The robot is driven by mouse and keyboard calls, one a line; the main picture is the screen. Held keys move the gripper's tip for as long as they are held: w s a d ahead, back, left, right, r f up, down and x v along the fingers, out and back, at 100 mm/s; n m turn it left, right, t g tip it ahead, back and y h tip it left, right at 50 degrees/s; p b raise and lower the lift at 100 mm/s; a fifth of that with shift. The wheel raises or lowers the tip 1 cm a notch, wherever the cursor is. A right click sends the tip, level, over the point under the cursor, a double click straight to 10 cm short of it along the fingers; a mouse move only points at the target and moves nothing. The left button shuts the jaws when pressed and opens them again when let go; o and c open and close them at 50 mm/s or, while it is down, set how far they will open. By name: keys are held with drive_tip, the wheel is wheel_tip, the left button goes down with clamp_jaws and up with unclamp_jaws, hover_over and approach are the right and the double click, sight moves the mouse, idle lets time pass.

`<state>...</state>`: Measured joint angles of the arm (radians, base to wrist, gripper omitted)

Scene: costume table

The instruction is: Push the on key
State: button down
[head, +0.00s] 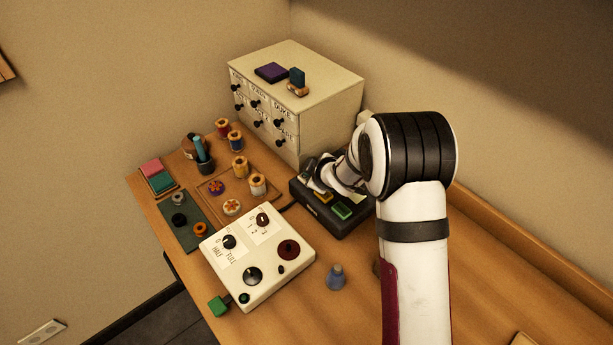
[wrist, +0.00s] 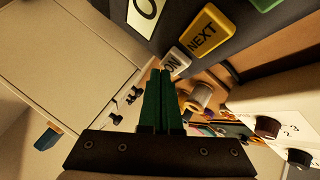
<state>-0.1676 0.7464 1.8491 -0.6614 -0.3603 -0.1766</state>
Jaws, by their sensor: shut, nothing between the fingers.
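The ON key is a pale key (wrist: 174,62) lettered "ON", in the wrist view just above and right of my fingertips. It sits on a dark key box (head: 325,216), beside a yellow key (wrist: 207,33) lettered "NEXT". My gripper (wrist: 160,72) is shut and empty, its two green fingers together. The tips appear very near the left end of the ON key; I cannot tell whether they touch it. In the head view my arm and gripper cover part of the box, and I cannot make out the ON key there.
A cream drawer cabinet (head: 330,95) with black knobs stands behind the box. A white control panel (head: 258,255) with dials stands in front, thread spools (head: 257,184) to the left. A blue-grey object (head: 335,278) stands near my arm.

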drive_tip(key=shift+f, duration=0.45)
idle(0.6)
drive_tip(key=shift+r, duration=0.9)
drive_tip(key=shift+r, duration=0.15)
